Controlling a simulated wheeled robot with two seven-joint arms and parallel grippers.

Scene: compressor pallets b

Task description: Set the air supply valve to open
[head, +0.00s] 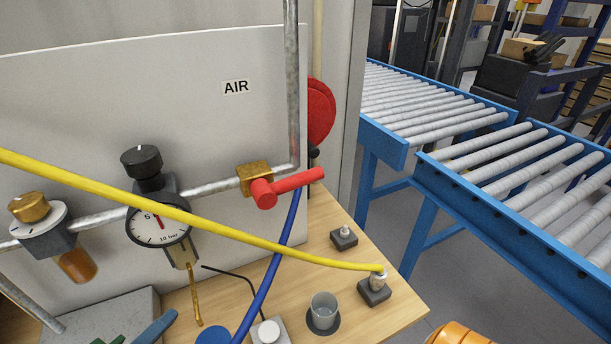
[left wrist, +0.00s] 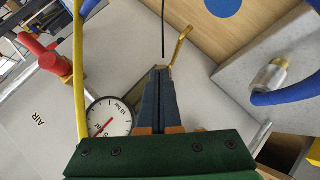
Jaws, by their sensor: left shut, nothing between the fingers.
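The air supply valve has a brass body (head: 254,178) on the grey pipe, under the AIR label (head: 236,87). Its red lever handle (head: 297,182) points right, roughly along the line of the horizontal pipe, in front of the pipe's bend. In the left wrist view the red handle (left wrist: 42,55) is at the upper left, apart from the fingers. My left gripper (head: 168,317) is low at the bottom left of the head view, below the gauge and well left of the valve. In the left wrist view its dark fingers (left wrist: 160,72) are together and empty. My right gripper is not in view.
A yellow hose (head: 220,229) crosses in front of the panel, below the valve. A blue hose (head: 278,262) hangs beneath the lever. A pressure gauge (head: 160,226) and black knob (head: 141,161) stand left of the valve. A cup (head: 323,310) stands on the wooden bench (head: 345,275).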

